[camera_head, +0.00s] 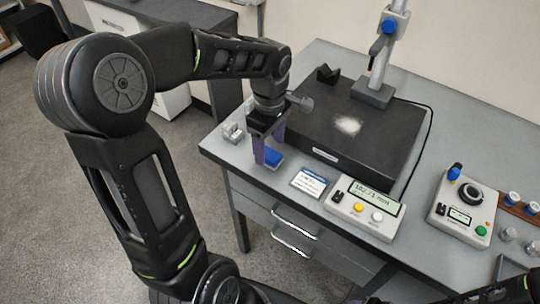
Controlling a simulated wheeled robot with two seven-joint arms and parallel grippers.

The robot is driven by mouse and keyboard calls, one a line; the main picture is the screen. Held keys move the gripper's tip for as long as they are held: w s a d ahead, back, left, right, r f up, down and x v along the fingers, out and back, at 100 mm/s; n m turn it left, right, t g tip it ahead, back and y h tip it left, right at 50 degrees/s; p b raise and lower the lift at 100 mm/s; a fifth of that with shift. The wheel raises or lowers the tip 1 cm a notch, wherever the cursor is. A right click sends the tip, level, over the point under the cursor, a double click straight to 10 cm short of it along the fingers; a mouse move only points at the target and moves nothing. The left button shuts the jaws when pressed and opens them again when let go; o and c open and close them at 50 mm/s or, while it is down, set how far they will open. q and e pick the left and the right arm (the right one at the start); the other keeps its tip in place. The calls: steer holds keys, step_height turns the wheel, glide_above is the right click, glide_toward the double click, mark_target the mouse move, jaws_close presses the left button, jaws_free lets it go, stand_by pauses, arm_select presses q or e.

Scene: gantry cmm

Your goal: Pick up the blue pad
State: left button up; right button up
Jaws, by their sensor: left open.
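The blue pad (273,157) lies near the front left edge of the grey table (232,158). My left gripper (268,151) points down over the pad, with its purple fingers apart and nothing seen held between them. One finger is at the pad's left and the other is behind it. I cannot tell whether the fingertips touch the pad. Part of my right arm shows along the bottom right edge, but its gripper is not seen.
A dark granite slab (392,135) with a gantry column (385,50) stands behind the gripper. A small metal block (233,132) is left of it. A card (309,183), a readout box (365,208) and a control box (462,208) lie to the right.

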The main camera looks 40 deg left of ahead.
mark_target(270, 154)
arm_select(q)
steer(key=shift+f, duration=1.55)
jaws_close()
steer(key=shift+r, duration=0.1)
step_height(270, 154, up, 10)
stand_by(0.3)
stand_by(0.4)
